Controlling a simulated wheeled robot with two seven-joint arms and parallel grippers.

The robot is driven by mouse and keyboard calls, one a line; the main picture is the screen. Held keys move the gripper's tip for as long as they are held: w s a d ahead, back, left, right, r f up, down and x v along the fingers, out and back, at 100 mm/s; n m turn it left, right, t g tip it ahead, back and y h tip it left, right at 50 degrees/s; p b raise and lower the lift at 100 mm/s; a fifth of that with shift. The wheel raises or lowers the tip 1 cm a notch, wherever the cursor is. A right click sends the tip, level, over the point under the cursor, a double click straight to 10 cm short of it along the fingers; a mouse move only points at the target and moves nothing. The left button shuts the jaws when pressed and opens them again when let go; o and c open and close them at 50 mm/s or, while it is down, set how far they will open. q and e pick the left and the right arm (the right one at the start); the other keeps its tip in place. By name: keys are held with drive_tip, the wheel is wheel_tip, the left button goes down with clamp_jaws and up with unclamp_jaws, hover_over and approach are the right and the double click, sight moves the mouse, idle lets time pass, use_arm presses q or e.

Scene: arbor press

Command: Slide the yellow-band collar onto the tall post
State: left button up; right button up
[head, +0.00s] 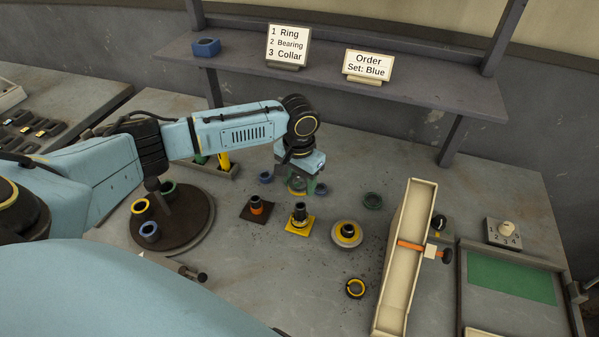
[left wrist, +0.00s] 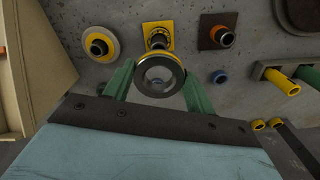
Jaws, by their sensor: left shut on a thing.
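My left gripper (head: 298,184) hangs above the bench behind the row of posts. In the left wrist view its green fingers (left wrist: 160,84) are shut on a dark grey collar with a yellow band (left wrist: 178,63). The collar's open hole faces the camera. Three posts stand in front of the gripper: one on a dark square base (head: 256,205), one on a yellow square base (head: 299,213), and one on a round pale base (head: 347,245). The yellow-base post looks tallest, but I cannot be sure. The collar is apart from the posts. My right gripper is not in view.
A dark round tray (head: 185,235) with rings stands left. A long cream trough (head: 410,255) stands right. A shelf (head: 430,92) runs behind.

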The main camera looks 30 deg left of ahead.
use_arm(q)
drive_tip(key=b, duration=0.6)
hover_over(299, 206)
drive_tip(key=shift+f, duration=3.3)
drive_tip(key=shift+f+p, duration=0.1)
drive_tip(key=shift+p, duration=1)
drive_tip(key=shift+f+b, duration=0.7)
drive_tip(key=shift+f, duration=0.8)
drive_tip(key=o, duration=1.7)
